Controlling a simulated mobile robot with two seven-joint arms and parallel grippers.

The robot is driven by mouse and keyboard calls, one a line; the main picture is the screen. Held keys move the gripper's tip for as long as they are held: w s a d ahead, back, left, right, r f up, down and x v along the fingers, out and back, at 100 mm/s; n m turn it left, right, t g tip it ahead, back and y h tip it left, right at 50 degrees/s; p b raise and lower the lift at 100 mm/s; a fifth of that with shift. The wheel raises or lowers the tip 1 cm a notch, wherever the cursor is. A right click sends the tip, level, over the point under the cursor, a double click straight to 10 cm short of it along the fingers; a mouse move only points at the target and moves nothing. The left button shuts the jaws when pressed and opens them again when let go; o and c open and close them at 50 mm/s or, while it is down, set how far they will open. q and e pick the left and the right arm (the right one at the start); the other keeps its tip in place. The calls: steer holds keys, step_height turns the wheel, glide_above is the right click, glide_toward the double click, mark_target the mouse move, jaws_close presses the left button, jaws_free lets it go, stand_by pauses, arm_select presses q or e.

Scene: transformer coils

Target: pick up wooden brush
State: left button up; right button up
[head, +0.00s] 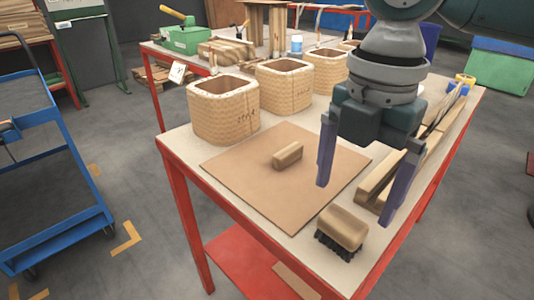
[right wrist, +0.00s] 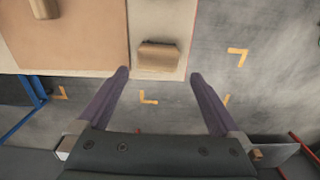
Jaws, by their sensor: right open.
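The wooden brush (head: 344,225) has a pale wooden back and dark bristles. It rests bristles down near the front corner of the table, beside the brown board. My right gripper (head: 355,203) is open and empty, pointing down, with its two purple fingers apart above and behind the brush in the head view. In the right wrist view the brush (right wrist: 158,56) lies just beyond the fingertips (right wrist: 159,75), roughly centred between them, with its bristles mostly hidden. No contact with the brush shows. My left gripper is not in view.
A brown board (head: 240,160) carries a small wooden block (head: 288,155). Wooden pieces (head: 378,180) lie close to the right finger. Several woven coils (head: 222,112) stand behind. The red-legged table's (head: 190,150) front edge is close to the brush. A blue cart (head: 50,150) stands left.

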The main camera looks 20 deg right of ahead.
mark_target(345, 218)
steer(key=shift+s+f, duration=0.1)
steer(key=shift+f, duration=0.5)
steer(key=f, duration=0.1)
steer(key=f+b, duration=0.1)
steer(key=f, duration=0.3)
steer(key=shift+w+f, duration=0.25)
steer(key=shift+d, duration=0.1)
steer(key=c, duration=1.2)
steer(key=shift+r, duration=0.1)
steer(key=shift+r, duration=0.45)
step_height(345, 218, up, 19)
steer(key=p, duration=0.3)
steer(key=shift+p, duration=0.4)
